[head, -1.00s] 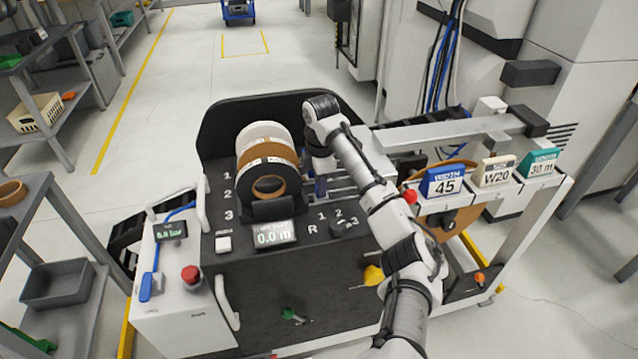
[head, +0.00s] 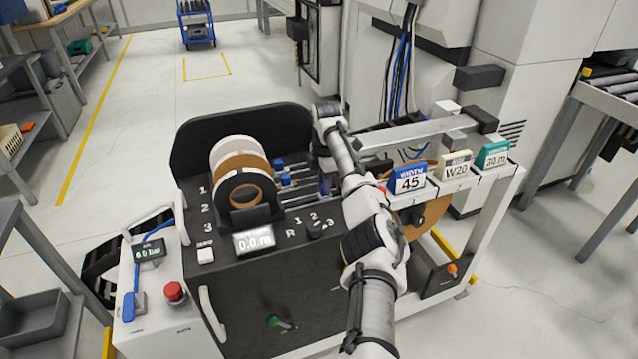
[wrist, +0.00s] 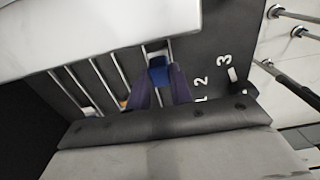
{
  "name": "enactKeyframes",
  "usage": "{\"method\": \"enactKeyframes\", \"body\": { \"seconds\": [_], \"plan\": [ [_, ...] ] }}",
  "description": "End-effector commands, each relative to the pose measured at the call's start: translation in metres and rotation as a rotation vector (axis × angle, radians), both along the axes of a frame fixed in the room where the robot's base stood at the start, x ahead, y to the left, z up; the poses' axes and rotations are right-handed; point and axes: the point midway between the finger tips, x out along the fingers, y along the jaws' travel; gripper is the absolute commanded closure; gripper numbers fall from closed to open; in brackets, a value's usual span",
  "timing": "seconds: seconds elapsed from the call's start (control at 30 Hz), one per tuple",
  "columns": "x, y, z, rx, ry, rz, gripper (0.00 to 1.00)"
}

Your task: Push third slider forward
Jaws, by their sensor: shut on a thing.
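My gripper (wrist: 161,84) is shut on a blue slider (wrist: 158,72) on the metal rails, with a dark finger on each side of it. In the head view the dark fingers (head: 325,184) point down at the right part of the rails, and my arm hides much of this spot. Two other blue sliders, one farther back (head: 278,163) and one nearer (head: 286,180), sit on the rails left of my gripper. I cannot read the held slider's number from its body.
Three tape rolls (head: 243,190) stand left of the rails beside the numbers 1, 2, 3. A length display (head: 254,241) reads 0.0 m. A pale cover (wrist: 100,28) runs close by my gripper. Blue, cream and teal label blocks (head: 410,179) stand at the right.

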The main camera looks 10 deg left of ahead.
Motion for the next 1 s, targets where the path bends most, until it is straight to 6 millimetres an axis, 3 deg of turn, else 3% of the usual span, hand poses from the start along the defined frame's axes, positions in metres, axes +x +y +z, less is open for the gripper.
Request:
{"method": "enactKeyframes", "body": {
  "seconds": [0.1,0.13,0.3,0.67,0.77,1.0],
  "plan": [
    [0.004,-0.002,0.004,-0.001,-0.015,-0.004,1.0],
    [0.004,-0.002,0.004,-0.002,-0.016,-0.004,0.76],
    [0.002,-0.002,0.002,-0.001,-0.011,-0.004,0.56],
    [0.002,-0.001,0.007,-0.002,-0.008,-0.003,0.56],
    [0.002,-0.001,0.021,-0.002,-0.01,-0.002,0.56],
    [0.002,-0.001,0.075,-0.002,-0.011,-0.004,0.56]
  ]
}}
